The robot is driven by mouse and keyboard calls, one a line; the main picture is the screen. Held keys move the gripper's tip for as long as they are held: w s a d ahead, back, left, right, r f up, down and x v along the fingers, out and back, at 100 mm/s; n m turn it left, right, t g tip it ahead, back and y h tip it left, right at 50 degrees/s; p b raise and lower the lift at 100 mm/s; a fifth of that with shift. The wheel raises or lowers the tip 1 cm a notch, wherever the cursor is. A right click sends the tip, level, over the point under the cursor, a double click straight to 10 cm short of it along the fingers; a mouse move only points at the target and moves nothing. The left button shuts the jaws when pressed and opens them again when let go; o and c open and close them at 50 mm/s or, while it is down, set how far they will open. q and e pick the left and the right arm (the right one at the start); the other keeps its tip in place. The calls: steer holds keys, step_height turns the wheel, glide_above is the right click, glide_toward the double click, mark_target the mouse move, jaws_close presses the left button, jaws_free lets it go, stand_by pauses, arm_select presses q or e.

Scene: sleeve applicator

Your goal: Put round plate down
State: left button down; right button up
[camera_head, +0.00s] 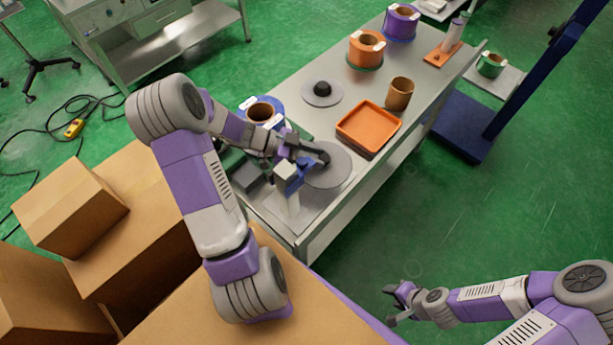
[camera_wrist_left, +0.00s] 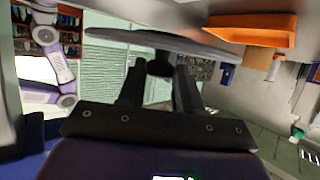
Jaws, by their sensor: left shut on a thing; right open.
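The round plate (camera_head: 334,177) is a flat grey disc with a dark knob, at the near end of the long grey table (camera_head: 318,215). My left gripper (camera_head: 312,157) is over the plate and shut on its knob. In the left wrist view the plate (camera_wrist_left: 150,40) shows almost edge-on, with the knob between the two dark fingers (camera_wrist_left: 160,72). I cannot tell whether the plate touches the table. My right gripper (camera_head: 396,303) is open and empty, out over the floor to the right of the cardboard.
A second disc with a black knob (camera_head: 322,92) lies farther back. An orange tray (camera_head: 368,128) and brown roll (camera_head: 399,94) stand right of the plate. A blue-and-white device (camera_head: 289,180) stands close to its left. Cardboard boxes (camera_head: 130,240) fill the lower left.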

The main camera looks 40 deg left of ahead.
mark_target(306, 176)
arm_select(q)
steer(key=s, duration=0.3)
steer(key=shift+s+a, duration=0.15)
steer(key=shift+s, duration=0.05)
step_height(306, 176, down, 3)
steer(key=shift+w+b, duration=0.15)
steer(key=shift+b, duration=0.65)
steer(key=shift+w+f+b, duration=0.1)
steer(key=shift+f+b, duration=0.65)
steer(key=shift+f, duration=1.35)
steer(key=shift+r, duration=0.1)
steer(key=c, duration=0.8)
jaws_free()
steer(key=shift+o, duration=0.2)
